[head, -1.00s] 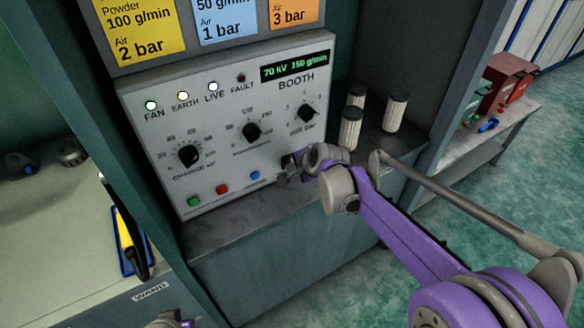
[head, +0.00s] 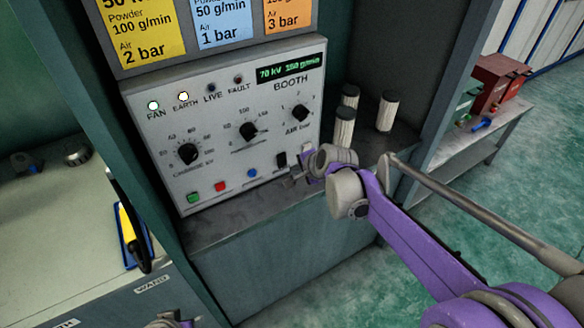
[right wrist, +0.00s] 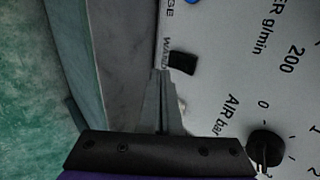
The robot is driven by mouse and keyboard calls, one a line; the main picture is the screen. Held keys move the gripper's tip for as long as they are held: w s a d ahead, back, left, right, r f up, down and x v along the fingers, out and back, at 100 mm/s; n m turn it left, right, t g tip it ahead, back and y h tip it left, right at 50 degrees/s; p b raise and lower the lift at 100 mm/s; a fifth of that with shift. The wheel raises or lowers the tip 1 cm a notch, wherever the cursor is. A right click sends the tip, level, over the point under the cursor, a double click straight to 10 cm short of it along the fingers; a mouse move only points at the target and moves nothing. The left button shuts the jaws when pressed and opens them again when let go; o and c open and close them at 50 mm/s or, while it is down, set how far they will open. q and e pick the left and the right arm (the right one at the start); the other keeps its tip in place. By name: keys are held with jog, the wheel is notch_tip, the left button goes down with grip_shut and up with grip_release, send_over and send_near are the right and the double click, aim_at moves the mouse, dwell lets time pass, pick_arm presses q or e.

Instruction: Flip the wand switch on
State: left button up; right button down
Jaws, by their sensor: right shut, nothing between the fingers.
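The wand switch (head: 281,160) is a small black rocker at the lower right of the white booth panel (head: 225,170). In the right wrist view the switch (right wrist: 182,64) sits beside a partly hidden label. My right gripper (head: 290,180) is shut and empty, just below and right of the switch in the head view. In the right wrist view its closed fingertips (right wrist: 165,75) are close to the switch; I cannot tell whether they touch. A small grey and purple part of my left arm shows at the bottom edge; its fingers cannot be made out.
The FAN (head: 153,105) and EARTH (head: 183,96) lamps are lit; LIVE (head: 210,88) and FAULT (head: 238,79) are dark. The green (head: 194,197), red (head: 220,187) and blue (head: 252,173) buttons are left of the switch. Several white cylinders (head: 388,111) stand right of the panel.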

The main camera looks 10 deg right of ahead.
pick_arm(q)
jog(key=shift+w+r+p, duration=0.25)
jog(key=shift+r+p, duration=0.1)
jog(key=shift+r, duration=0.05)
pick_arm(e)
jog(key=v, duration=0.8)
jog(key=shift+s+r, duration=0.15)
jog(key=shift+r, duration=0.2)
jog(key=shift+d, duration=0.1)
